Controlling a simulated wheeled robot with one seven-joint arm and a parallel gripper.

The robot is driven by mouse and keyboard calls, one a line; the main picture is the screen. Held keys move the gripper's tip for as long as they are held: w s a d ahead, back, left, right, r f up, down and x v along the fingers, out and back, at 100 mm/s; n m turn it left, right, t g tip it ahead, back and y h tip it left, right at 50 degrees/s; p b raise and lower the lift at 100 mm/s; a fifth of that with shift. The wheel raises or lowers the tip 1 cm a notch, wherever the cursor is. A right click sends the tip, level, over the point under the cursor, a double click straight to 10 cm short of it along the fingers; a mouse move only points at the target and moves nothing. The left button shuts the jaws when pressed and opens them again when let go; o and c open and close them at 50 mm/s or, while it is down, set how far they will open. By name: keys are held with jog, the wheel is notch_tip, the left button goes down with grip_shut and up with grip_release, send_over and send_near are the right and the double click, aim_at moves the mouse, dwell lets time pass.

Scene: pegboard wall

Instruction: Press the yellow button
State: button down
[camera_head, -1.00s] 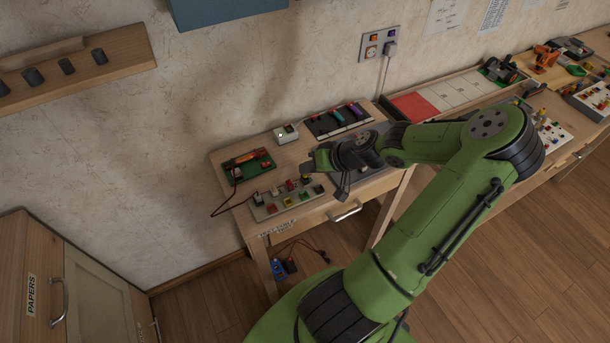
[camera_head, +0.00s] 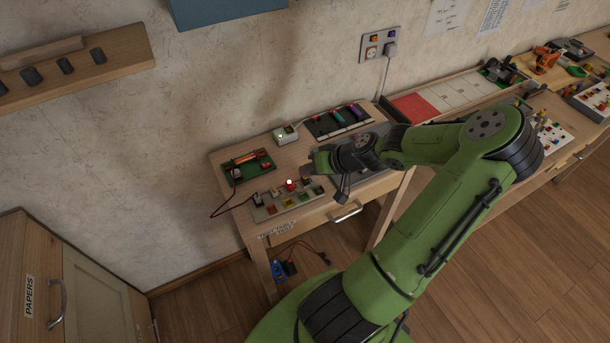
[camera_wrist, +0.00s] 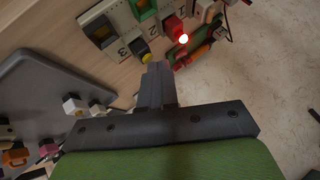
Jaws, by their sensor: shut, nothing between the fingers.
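The yellow button (camera_wrist: 145,57) shows in the wrist view, on a dark base on the switch panel (camera_head: 262,213). My gripper (camera_wrist: 156,68) is shut and empty, with its fingertips close beside the yellow button in the picture. I cannot tell whether they touch it. Next to it on the panel, a red button (camera_wrist: 174,28) has a bright red light.
A green board (camera_head: 262,168) lies behind the panel. A small white box (camera_head: 286,136) with a green light stands further back, beside a dark tray (camera_head: 335,123). A drawer handle (camera_head: 346,213) juts from the desk front. A grey plate (camera_wrist: 50,85) lies left in the wrist view.

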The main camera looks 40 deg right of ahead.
jog(key=shift+r+p, duration=0.7)
jog(key=shift+r, duration=0.1)
notch_tip(320, 180, up, 5)
jog(key=p, duration=0.4)
dwell(0.7)
